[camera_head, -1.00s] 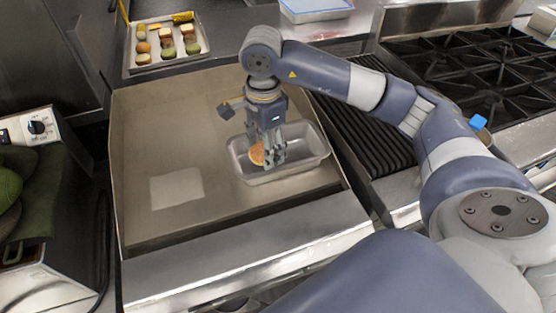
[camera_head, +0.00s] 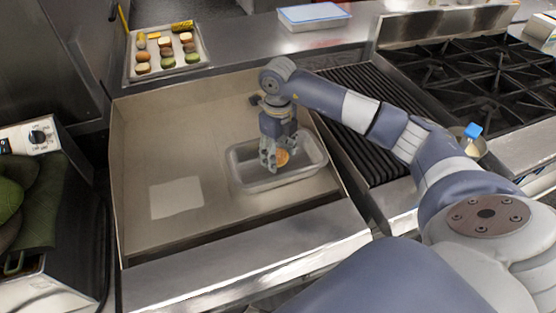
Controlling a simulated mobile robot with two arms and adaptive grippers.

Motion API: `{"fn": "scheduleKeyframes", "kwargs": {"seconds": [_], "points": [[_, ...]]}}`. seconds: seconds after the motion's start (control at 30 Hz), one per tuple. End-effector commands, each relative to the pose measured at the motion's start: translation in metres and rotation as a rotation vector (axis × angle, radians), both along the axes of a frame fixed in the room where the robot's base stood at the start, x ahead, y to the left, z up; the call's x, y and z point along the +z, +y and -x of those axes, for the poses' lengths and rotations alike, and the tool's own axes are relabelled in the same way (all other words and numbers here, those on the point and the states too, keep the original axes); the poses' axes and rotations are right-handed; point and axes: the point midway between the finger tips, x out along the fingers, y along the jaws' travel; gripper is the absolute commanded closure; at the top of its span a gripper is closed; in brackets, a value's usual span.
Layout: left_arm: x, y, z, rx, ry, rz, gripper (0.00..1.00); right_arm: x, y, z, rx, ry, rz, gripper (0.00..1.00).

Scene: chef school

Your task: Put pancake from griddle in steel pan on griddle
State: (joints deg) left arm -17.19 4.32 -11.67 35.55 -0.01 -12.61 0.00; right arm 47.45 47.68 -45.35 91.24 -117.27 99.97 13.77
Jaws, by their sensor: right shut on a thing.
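The steel pan (camera_head: 243,178) is a rectangular metal tray on the right part of the griddle (camera_head: 145,140). My right gripper (camera_head: 274,163) points down over the pan. It is shut on the pancake (camera_head: 282,157), a small round golden-brown disc, held on edge between the fingers. The pancake appears inside the pan's outline; whether it touches the pan's floor I cannot tell. My left gripper is not in view.
A tray of small pastries (camera_head: 205,56) stands behind the griddle. A ribbed grill (camera_head: 380,150) and a gas stove (camera_head: 490,75) lie to the right. A pale square (camera_head: 176,198) lies on the griddle's left side.

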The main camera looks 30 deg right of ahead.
Motion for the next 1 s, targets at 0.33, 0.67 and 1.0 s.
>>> {"fn": "scheduleKeyframes", "kwargs": {"seconds": [0.33, 0.67, 1.0], "points": [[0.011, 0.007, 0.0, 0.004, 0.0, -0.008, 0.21, -0.038, 0.0, 0.001, 0.002, 0.001, 0.0, 0.7], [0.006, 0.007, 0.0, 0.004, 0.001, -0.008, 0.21, -0.043, 0.0, 0.0, 0.002, 0.0, 0.001, 0.7], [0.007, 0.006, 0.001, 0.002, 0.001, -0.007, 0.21, -0.042, 0.0, 0.0, 0.002, 0.0, 0.001, 0.24]]}}
